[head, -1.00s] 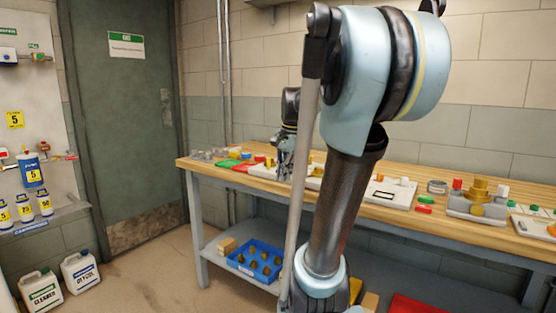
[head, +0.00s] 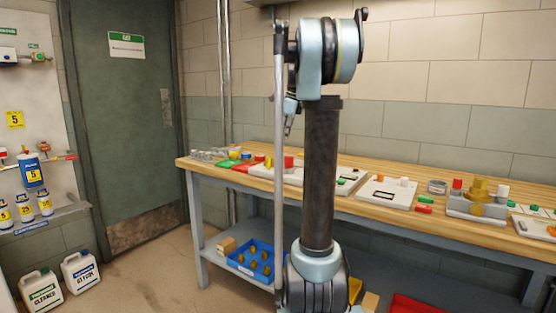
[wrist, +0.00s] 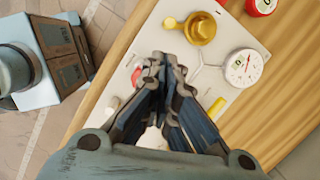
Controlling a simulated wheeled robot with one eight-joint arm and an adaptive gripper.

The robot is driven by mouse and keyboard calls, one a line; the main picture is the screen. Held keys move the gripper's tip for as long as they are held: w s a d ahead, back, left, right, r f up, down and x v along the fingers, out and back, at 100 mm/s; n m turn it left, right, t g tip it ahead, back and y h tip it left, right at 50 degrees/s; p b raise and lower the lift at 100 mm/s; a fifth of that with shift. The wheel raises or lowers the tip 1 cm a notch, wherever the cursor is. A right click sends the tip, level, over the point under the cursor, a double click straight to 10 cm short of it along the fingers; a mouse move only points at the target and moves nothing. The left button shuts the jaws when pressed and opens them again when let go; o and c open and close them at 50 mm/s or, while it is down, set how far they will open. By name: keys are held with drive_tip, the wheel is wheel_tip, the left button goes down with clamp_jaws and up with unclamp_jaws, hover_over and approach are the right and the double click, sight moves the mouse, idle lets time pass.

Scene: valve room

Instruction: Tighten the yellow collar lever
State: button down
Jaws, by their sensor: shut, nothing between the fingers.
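In the wrist view a yellow-gold round collar with a short lever (wrist: 200,28) sits on a white panel (wrist: 232,97), toward its upper edge. A small yellow piece (head: 268,162) shows on the bench in the head view; I cannot tell if it is the same part. My gripper (wrist: 170,65) is shut and empty, apart from the collar, which is above its fingertips in the picture. In the head view my gripper (head: 288,127) is up above the bench, partly hidden by my arm.
A white dial gauge (wrist: 243,68) is beside the collar, and a red-rimmed cap (wrist: 262,5) is near the top edge. A wooden bench (head: 455,203) carries several panels and a grey fixture with gold parts (head: 478,190). A blue bin (head: 256,262) is on the shelf below.

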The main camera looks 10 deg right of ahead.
sight(269, 162)
drive_tip(key=shift+w+d+r, duration=0.1)
drive_tip(key=shift+w, duration=0.2)
drive_tip(key=x, duration=1)
drive_tip(key=shift+m, duration=0.3)
idle(0.3)
